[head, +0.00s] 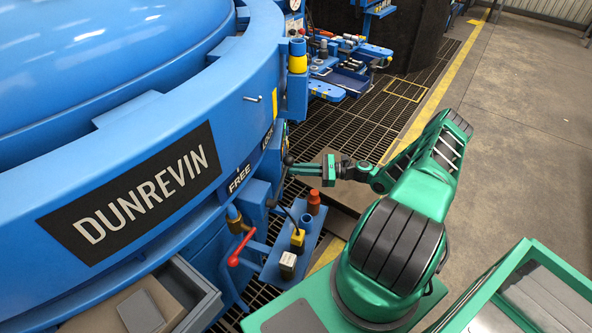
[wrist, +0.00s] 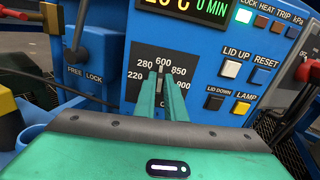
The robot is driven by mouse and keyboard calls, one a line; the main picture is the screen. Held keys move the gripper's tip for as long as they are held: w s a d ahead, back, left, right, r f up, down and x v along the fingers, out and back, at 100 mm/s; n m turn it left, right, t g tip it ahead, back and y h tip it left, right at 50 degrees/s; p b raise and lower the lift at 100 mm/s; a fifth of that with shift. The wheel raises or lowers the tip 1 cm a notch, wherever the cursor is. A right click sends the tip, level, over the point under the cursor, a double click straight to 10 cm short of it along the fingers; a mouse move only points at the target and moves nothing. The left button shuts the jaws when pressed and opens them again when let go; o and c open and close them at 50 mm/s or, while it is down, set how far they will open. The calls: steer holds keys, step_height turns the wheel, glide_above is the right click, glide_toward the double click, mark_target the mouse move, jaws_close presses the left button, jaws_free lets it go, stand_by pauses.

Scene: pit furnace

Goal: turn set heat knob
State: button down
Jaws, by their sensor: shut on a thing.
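The set heat knob (wrist: 160,71) is a small dark knob on a black dial plate (wrist: 134,90) in the wrist view. White numbers 220, 280, 600, 850 and 900 ring it. The knob's top lies just under the 600 mark; the fingers hide most of the rest. My gripper (wrist: 162,80) has its two green fingers on either side of the knob, shut on it. In the head view, my gripper (head: 289,160) reaches left to the blue furnace's side; the knob is hidden there.
A display (wrist: 185,10) is above. A shelf with jars (head: 297,240) and a red-handled lever (head: 242,248) are near the arm.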

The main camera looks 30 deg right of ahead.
steer(key=shift+s+a+f+n, duration=0.1)
steer(key=shift+s+n, duration=0.05)
steer(key=shift+n, duration=1)
steer(key=shift+s+a+f+n, duration=0.1)
steer(key=shift+n, duration=1)
steer(key=shift+s+a+n, duration=0.1)
steer(key=shift+s+n, duration=0.05)
steer(key=shift+n, duration=1)
steer(key=c, duration=1.8)
jaws_free()
steer(key=shift+s, duration=0.1)
steer(key=v, duration=1)
steer(key=shift+s+d+f, duration=0.1)
steer(key=shift+s+d, duration=0.05)
steer(key=shift+d, duration=0.15)
